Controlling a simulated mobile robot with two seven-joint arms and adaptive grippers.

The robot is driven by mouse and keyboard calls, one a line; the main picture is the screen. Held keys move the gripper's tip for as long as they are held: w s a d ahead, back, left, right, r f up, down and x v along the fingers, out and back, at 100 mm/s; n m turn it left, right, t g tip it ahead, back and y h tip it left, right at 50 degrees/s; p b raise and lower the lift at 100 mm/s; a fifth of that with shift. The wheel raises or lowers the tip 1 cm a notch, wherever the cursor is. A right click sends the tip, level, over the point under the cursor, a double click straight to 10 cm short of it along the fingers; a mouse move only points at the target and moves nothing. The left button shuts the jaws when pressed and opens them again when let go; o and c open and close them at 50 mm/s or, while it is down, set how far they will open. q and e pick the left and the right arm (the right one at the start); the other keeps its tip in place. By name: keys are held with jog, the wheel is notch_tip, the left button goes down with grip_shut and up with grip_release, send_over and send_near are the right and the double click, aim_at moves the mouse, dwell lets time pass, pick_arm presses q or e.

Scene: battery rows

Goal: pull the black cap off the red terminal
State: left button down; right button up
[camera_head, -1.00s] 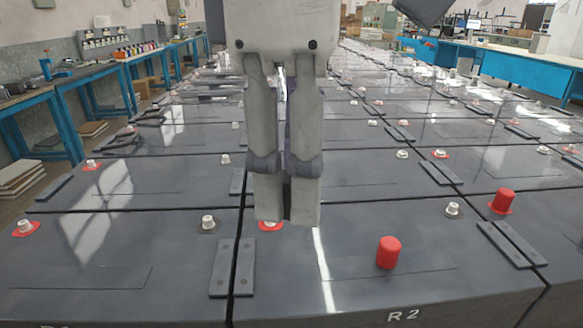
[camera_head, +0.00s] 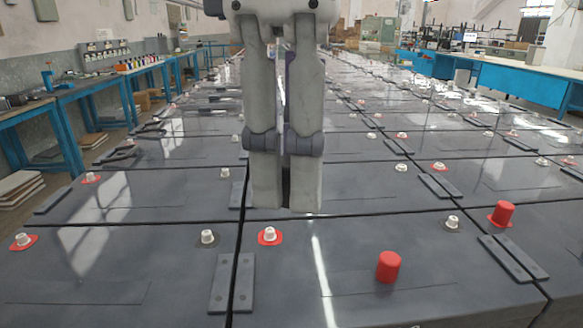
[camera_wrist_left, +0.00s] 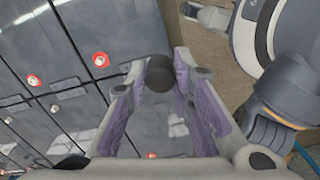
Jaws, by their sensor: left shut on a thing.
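My left gripper (camera_head: 286,208) hangs from the top middle in the head view, over the front battery row. In the left wrist view it is shut on a black cap (camera_wrist_left: 160,73), held between the fingertips. The fingers hide the cap in the head view. The red terminal (camera_head: 269,236) stands bare, a pale post on a red ring, just below and left of the fingertips in the head view. The fingertips appear raised clear of it. My right gripper is not in view.
A red cap (camera_head: 388,266) stands right of the terminal, and another red cap (camera_head: 502,213) is farther right. A bare post with a dark ring (camera_head: 207,237) is to the left. Flat dark link bars (camera_head: 243,283) bridge neighbouring batteries. Blue benches (camera_head: 525,82) line the sides.

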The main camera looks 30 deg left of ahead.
pick_arm(q)
jog(key=shift+r, duration=1.85)
